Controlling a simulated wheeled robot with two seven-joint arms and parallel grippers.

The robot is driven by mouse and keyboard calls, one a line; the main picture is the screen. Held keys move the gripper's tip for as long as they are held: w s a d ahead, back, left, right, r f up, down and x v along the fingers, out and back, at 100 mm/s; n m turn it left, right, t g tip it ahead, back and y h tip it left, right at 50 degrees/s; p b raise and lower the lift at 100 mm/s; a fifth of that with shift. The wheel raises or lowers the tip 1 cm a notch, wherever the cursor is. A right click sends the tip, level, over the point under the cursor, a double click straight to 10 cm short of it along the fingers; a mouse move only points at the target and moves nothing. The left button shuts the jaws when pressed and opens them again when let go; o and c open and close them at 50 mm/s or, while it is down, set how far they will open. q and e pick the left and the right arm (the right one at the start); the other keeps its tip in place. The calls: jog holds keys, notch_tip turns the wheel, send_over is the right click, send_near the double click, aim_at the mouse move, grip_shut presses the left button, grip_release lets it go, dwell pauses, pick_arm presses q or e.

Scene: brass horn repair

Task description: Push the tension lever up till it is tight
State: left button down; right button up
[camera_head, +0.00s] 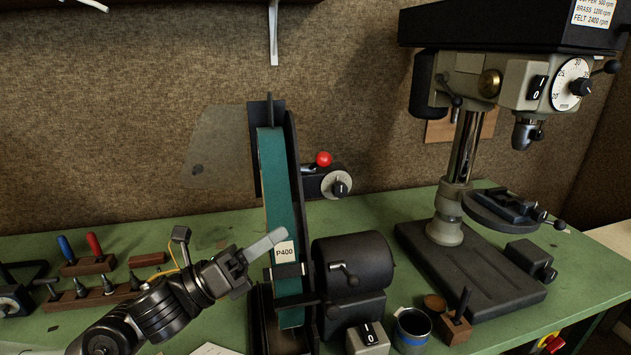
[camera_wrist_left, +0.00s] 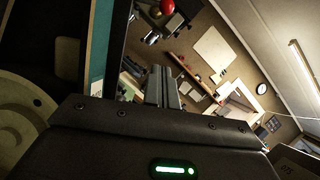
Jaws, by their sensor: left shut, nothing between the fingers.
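The belt sander stands in the middle of the bench with an upright green belt (camera_head: 274,200) marked P400. A lever with a red ball knob (camera_head: 323,158) sticks out to the right of the belt, above a round dial (camera_head: 337,185); I take it for the tension lever. The red knob (camera_wrist_left: 167,5) also shows at the top edge of the left wrist view. My left gripper (camera_head: 281,236) is shut and empty, in front of the belt beside the P400 label, left of and below the knob. Its fingers (camera_wrist_left: 161,80) point toward the wall in the wrist view. My right gripper is out of view.
A black motor housing (camera_head: 352,262) sits right of the belt. A drill press (camera_head: 447,232) stands on the right, with a blue-rimmed cup (camera_head: 411,328) in front. Wooden tool holders (camera_head: 88,265) stand on the left.

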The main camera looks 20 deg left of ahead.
pick_arm(q)
jog(key=w+d+r+p, duration=0.4)
jog(key=w+r+p, duration=0.2)
jog(key=w+p, duration=0.1)
jog(key=shift+x, duration=0.85)
jog(key=shift+w+a+r, duration=0.1)
jog(key=shift+w, duration=0.1)
